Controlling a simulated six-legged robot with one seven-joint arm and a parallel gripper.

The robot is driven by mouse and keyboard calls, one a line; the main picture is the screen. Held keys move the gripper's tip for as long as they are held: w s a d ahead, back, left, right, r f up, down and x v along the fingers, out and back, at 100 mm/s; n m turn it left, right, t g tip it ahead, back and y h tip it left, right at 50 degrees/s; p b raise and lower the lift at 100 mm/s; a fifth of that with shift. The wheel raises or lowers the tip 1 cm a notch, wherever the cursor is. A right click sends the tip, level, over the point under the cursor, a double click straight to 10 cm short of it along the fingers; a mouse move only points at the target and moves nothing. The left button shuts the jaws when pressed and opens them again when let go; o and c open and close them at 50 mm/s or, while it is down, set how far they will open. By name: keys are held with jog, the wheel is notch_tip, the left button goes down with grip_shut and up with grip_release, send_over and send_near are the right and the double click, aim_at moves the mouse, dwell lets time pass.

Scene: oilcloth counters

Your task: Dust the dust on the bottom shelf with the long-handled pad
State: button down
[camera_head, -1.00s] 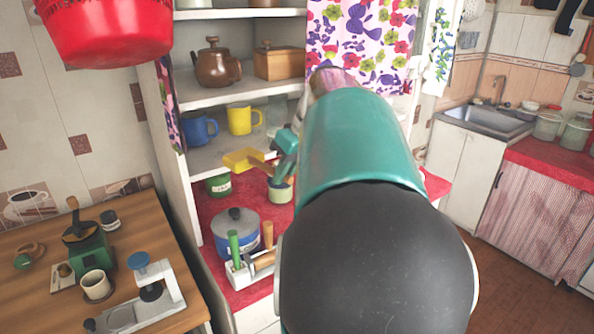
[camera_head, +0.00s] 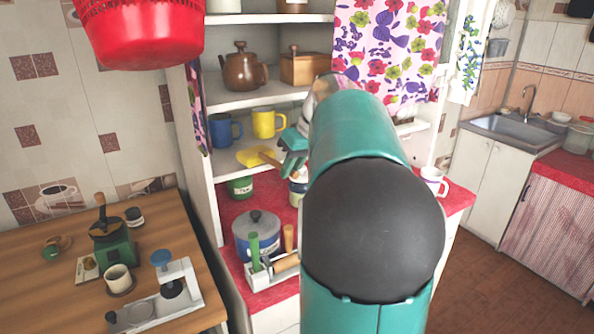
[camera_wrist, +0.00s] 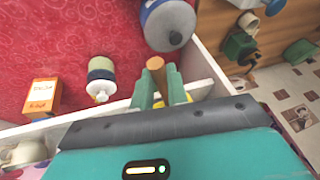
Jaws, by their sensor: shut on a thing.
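The long-handled pad has a yellow head (camera_head: 252,157) and a wooden handle (camera_head: 270,160). My gripper (camera_head: 288,152) is shut on the handle. In the wrist view the handle's round end (camera_wrist: 156,63) sticks out between the fingers of my gripper (camera_wrist: 158,92), and a little yellow shows behind them. The bottom shelf (camera_head: 225,163) is the white board carrying a blue mug (camera_head: 220,131) and a yellow mug (camera_head: 266,123). The yellow head appears at this shelf, in front of the mugs; I cannot tell whether it touches the board. No dust can be made out. My arm hides the shelf's right part.
The red counter (camera_head: 232,208) below holds a green tin (camera_head: 240,187), a lidded blue pot (camera_head: 256,234) and a utensil box (camera_head: 268,272). A floral curtain (camera_head: 385,45) hangs at right. A red basket (camera_head: 140,30) hangs at upper left.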

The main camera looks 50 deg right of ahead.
aim_at(279, 163)
jog(key=w+d+f, duration=0.1)
jog(key=w+d, duration=0.1)
jog(key=w, duration=0.4)
jog(key=shift+w, duration=0.3)
jog(key=shift+f, duration=0.45)
dwell(0.7)
